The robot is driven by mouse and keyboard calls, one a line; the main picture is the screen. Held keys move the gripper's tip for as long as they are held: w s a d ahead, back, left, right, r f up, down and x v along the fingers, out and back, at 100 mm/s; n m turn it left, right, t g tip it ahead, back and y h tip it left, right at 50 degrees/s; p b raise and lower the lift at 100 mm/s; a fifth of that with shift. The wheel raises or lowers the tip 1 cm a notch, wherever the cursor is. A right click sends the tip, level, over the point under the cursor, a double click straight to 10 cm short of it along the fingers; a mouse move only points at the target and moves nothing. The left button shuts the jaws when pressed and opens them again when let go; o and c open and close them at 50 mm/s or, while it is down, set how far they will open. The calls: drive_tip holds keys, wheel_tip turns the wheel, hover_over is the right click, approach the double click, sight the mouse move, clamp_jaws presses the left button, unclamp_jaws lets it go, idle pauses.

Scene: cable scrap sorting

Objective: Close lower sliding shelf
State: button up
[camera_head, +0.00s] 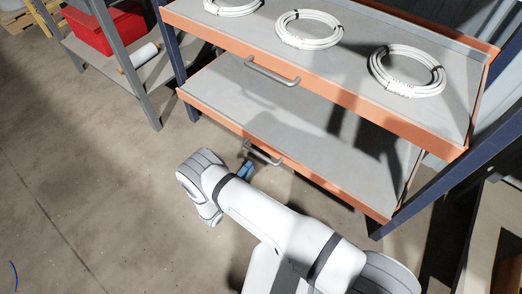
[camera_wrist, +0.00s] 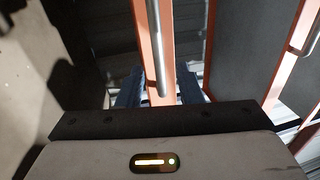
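The lower sliding shelf (camera_head: 300,125) is a bare grey tray with an orange rim, below the upper shelf in the head view. Its grey bar handle (camera_head: 263,153) is on the front edge. In the wrist view, the handle (camera_wrist: 157,45) runs down along the orange front (camera_wrist: 168,20) and ends between the fingers. My gripper (camera_head: 246,170) is at the handle in the head view, partly hidden by my wrist. In the wrist view, my gripper (camera_wrist: 158,92) has its dark blue fingers apart, one on each side of the handle. I cannot tell whether they touch it.
The upper shelf (camera_head: 355,62) has an orange rim, its own handle (camera_head: 272,71) and three white cable coils (camera_head: 309,30). Dark blue posts (camera_head: 440,170) frame the rack. A red bin (camera_head: 103,28) stands on a side rack at upper left. The floor at left is clear.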

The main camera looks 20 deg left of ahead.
sight(259, 153)
drive_tip(key=b+x, duration=0.1)
drive_tip(key=x, duration=0.6)
drive_tip(key=shift+w+b, duration=0.3)
drive_tip(key=shift+b, duration=0.05)
drive_tip(key=shift+f, duration=0.1)
clamp_jaws()
